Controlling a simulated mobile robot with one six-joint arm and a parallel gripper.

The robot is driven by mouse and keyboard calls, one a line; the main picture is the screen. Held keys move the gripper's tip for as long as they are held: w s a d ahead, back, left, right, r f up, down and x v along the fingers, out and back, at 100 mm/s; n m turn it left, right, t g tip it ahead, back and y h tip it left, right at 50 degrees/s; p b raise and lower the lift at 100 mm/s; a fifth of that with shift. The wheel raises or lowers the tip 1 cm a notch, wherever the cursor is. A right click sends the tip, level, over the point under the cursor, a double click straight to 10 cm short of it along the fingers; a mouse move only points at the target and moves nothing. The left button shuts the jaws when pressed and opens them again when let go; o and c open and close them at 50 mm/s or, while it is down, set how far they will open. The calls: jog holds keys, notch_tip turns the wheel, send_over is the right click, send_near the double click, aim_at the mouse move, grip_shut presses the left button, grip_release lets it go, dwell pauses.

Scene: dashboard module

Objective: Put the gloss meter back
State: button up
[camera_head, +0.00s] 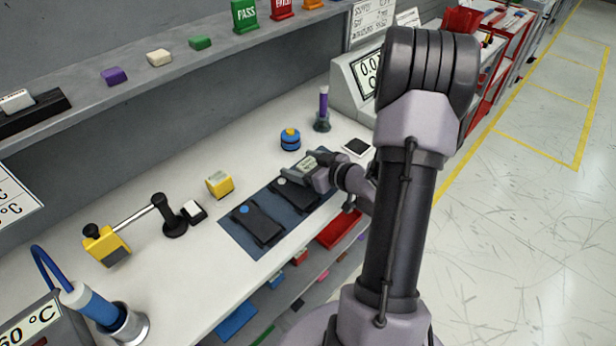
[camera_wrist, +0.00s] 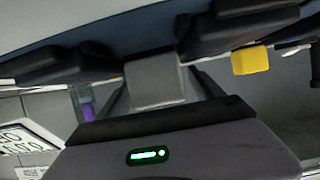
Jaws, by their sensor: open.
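A small grey block with a pale screen (camera_head: 306,163), which looks like the gloss meter, is at the far end of the right-hand black panel (camera_head: 299,199). Its grey body (camera_wrist: 155,80) shows between my two fingers in the wrist view. My gripper (camera_head: 316,172) is open around it, the fingers (camera_wrist: 162,92) on either side; I cannot tell whether they touch it. My wrist and gripper partly hide the block in the head view. A second black panel (camera_head: 258,222) with a blue dot lies on the left of the same blue mat (camera_head: 234,232).
A yellow block (camera_head: 219,187), a blue round container (camera_head: 290,141), a purple-topped holder (camera_head: 323,108) and a dark square pad (camera_head: 357,147) stand around the mat. A black stand (camera_head: 170,215) is farther left. A shelf (camera_head: 200,62) runs above the bench. My arm covers the right side.

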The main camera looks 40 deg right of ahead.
jog(key=shift+w+f, duration=0.15)
jog(key=shift+w, duration=0.15)
grip_shut()
